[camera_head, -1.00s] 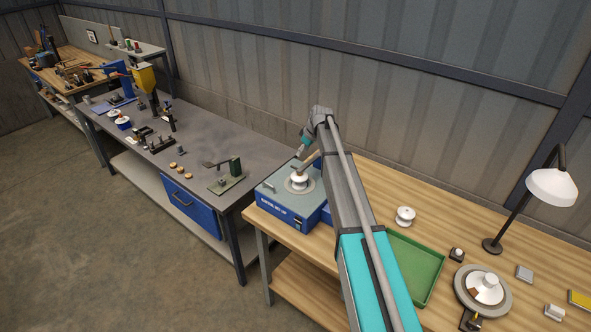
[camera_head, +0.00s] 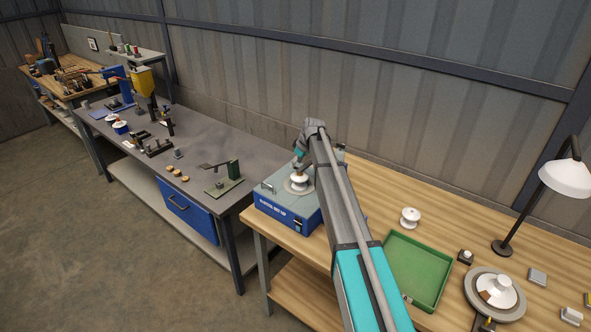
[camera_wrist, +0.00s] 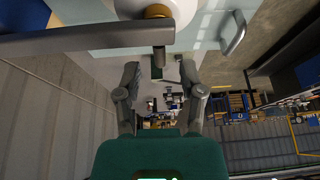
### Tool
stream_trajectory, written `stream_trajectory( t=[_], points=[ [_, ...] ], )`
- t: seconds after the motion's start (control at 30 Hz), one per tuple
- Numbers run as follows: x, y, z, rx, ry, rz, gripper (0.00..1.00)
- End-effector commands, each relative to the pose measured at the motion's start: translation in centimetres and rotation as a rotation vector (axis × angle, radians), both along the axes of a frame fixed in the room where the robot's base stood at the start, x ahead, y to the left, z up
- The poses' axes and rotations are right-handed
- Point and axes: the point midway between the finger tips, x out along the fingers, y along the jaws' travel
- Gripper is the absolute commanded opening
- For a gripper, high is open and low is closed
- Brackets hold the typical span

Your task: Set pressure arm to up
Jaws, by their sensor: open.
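A blue test box (camera_head: 285,212) with a pale top stands at the left end of the wooden bench. A white insulator (camera_head: 299,180) sits on its top; it also shows at the top of the wrist view (camera_wrist: 150,8). A grey bar (camera_wrist: 75,41), which looks like the pressure arm, crosses the wrist view in front of the insulator and ends in a short downward stub (camera_wrist: 159,60). My gripper (camera_wrist: 160,72) is open, its fingertips on either side of the stub; I cannot tell whether they touch it. In the head view my arm partly hides the box and the bar.
A handle (camera_wrist: 233,33) stands on the box top. A green tray (camera_head: 420,270), a loose white insulator (camera_head: 410,217), a round fixture (camera_head: 495,293) and a lamp (camera_head: 565,178) are on the wooden bench (camera_head: 460,224). A grey workbench (camera_head: 222,140) with small parts stands to the left.

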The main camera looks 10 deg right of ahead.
Motion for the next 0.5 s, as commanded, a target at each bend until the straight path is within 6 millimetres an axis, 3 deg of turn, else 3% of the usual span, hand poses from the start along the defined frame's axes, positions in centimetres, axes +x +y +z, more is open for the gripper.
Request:
stream_trajectory(
  t=[0.2,0.5],
  points=[
    [0.32,0.35,-1.23,0.000,0.000,0.000,0.51],
    [0.38,0.45,-1.39,0.000,0.000,0.000,0.51]
  ],
)
